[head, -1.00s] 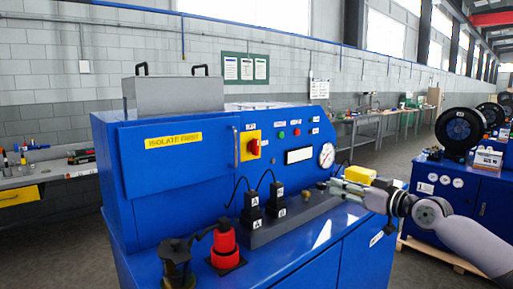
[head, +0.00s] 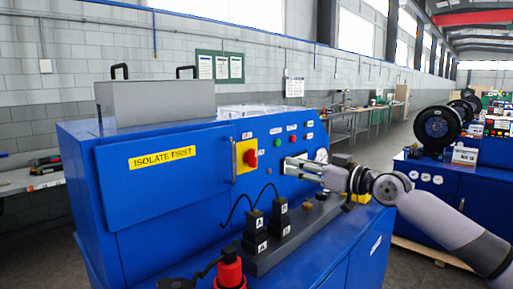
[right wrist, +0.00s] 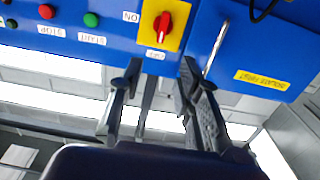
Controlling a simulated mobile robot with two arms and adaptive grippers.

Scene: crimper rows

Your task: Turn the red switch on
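The red switch (head: 251,158) is a rotary knob on a yellow plate (head: 241,153) on the blue cabinet's front panel. The knob also shows at the top of the right wrist view (right wrist: 162,24), where its grip lies roughly upright in the picture, in line with the OFF label (right wrist: 155,54). The ON label (right wrist: 131,17) is to its left there. My right gripper (head: 289,165) is in front of the panel, right of the switch and apart from it. In the right wrist view its fingers (right wrist: 158,82) are spread and empty. My left gripper is not in view.
A handle (head: 234,160) and a door with an ISOLATE FIRST label (head: 162,158) are left of the switch. Black plugs (head: 255,232) with cables stand on the ledge below. Green and red buttons (right wrist: 47,11) and a gauge (head: 321,156) are on the panel's right.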

